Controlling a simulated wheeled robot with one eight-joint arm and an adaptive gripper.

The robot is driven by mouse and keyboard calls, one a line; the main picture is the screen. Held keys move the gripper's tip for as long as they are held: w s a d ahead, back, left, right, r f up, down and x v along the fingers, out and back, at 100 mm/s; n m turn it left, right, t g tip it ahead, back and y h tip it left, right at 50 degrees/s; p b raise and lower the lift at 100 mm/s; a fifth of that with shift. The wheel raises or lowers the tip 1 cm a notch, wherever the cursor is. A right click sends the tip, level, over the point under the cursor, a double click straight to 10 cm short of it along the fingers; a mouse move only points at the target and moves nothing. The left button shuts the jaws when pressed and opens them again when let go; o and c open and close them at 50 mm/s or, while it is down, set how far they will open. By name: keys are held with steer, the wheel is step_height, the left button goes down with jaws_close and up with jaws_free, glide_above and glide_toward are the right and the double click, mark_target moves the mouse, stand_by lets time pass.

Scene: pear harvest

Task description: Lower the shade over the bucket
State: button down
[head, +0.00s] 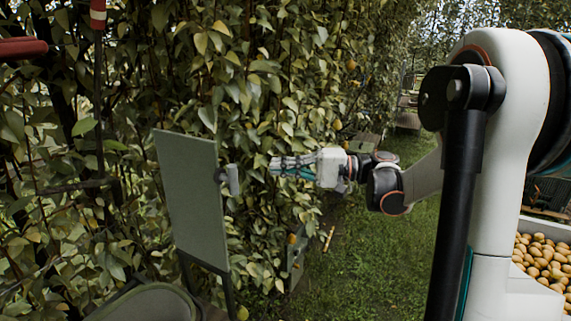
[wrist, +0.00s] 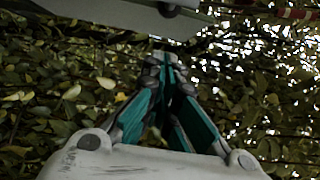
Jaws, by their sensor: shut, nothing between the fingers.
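The shade (head: 188,200) is a flat grey-green panel standing nearly upright on a dark frame, at the left of the head view. A small grey handle (head: 230,179) sticks out from its right edge. The bucket (head: 174,289) is at the bottom left below the shade, open at the top and cut off by the picture edge. My gripper (head: 274,165) is shut and empty, pointing left, a short gap to the right of the handle. In the wrist view the shut fingers (wrist: 166,62) point up toward the panel's edge (wrist: 110,12).
A dense leafy hedge (head: 275,70) with a few pears stands close behind the shade and my gripper. Grass (head: 365,260) lies open below my arm. A crate of pears (head: 545,262) is at the right.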

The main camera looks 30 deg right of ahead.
steer(key=a+p, duration=0.2)
steer(key=a, duration=0.6)
steer(key=shift+r, duration=0.15)
steer(key=shift+a, duration=0.15)
